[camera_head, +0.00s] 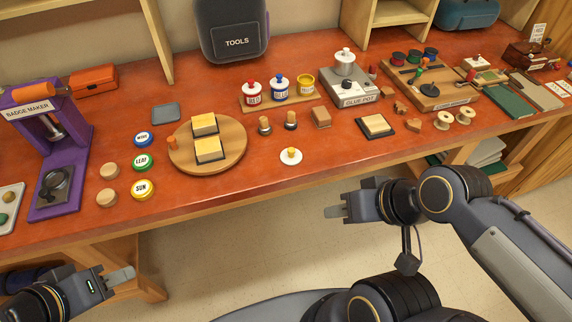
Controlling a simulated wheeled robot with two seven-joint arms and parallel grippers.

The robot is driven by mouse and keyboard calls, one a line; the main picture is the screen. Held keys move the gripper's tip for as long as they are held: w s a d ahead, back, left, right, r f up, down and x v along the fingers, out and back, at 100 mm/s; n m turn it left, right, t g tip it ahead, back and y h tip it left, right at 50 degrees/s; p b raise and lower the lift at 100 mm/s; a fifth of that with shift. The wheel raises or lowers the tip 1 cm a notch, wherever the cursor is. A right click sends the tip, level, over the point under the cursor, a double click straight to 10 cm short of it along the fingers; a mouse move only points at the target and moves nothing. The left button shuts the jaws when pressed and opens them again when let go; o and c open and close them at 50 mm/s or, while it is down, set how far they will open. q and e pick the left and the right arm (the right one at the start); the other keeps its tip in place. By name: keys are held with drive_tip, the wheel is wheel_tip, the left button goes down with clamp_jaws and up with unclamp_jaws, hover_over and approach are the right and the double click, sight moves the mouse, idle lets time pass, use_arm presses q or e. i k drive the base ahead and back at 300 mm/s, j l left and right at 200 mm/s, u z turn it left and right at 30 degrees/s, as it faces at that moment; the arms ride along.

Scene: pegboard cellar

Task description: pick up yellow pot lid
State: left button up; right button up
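The yellow pot lid (291,157), a white disc with a yellow knob, lies flat near the front edge of the red-brown bench. The yellow pot (306,85) stands uncovered at the right end of a wooden tray, beside a blue-lidded pot (280,88) and a red-lidded pot (252,93). My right gripper (335,212) is in front of the bench edge, below and right of the lid, and touches nothing. My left gripper (122,276) is at the lower left, in front of the bench and far from the lid. The finger gaps are not clear for either gripper.
Left of the lid is a round wooden board (235,158) with two yellow-topped blocks. A stamp pad (376,126) lies to the right. The bench around the lid is clear.

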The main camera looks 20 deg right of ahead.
sight(291, 156)
drive_tip(key=u, duration=0.4)
drive_tip(key=l+u, duration=0.1)
drive_tip(key=u, duration=0.75)
drive_tip(key=l+u, duration=0.1)
drive_tip(key=u, duration=0.7)
drive_tip(key=k+l, duration=0.5)
drive_tip(key=l, duration=0.2)
drive_tip(key=k+l+u, duration=0.15)
drive_tip(key=k+l, duration=0.3)
drive_tip(key=l, duration=0.2)
